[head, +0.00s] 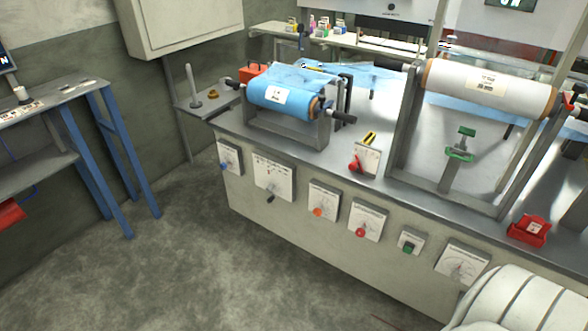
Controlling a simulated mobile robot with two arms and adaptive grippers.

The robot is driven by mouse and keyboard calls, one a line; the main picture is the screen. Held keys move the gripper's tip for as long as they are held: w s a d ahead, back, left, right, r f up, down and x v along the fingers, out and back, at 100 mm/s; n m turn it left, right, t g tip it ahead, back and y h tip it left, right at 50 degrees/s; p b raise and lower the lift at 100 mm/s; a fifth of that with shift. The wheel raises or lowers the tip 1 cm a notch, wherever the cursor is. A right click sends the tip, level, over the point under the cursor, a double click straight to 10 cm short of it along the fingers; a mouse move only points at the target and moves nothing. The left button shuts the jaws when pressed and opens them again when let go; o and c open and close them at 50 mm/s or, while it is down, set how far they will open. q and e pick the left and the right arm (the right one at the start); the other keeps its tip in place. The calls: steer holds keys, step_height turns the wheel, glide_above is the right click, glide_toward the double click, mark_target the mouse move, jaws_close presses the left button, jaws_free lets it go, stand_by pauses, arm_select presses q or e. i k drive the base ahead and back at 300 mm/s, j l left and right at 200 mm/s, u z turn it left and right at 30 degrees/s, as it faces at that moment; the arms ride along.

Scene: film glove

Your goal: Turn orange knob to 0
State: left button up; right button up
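The orange knob (318,212) sits at the lower part of a white dial panel (324,198) on the front face of the grey machine bench. The panel carries a printed scale, too small to read. The knob's pointer direction is also too small to tell. Nothing touches the knob. Neither of my grippers is in view.
The same front face carries a blue knob (224,166), a black lever (270,199), a red knob (360,232) and a green switch (408,248). A blue-legged table (85,150) stands left.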

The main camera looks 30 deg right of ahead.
mark_target(317, 212)
steer(key=z, duration=0.45)
steer(key=i+z, duration=0.15)
steer(key=z, duration=0.3)
steer(key=j+z, duration=0.1)
steer(key=z, duration=0.3)
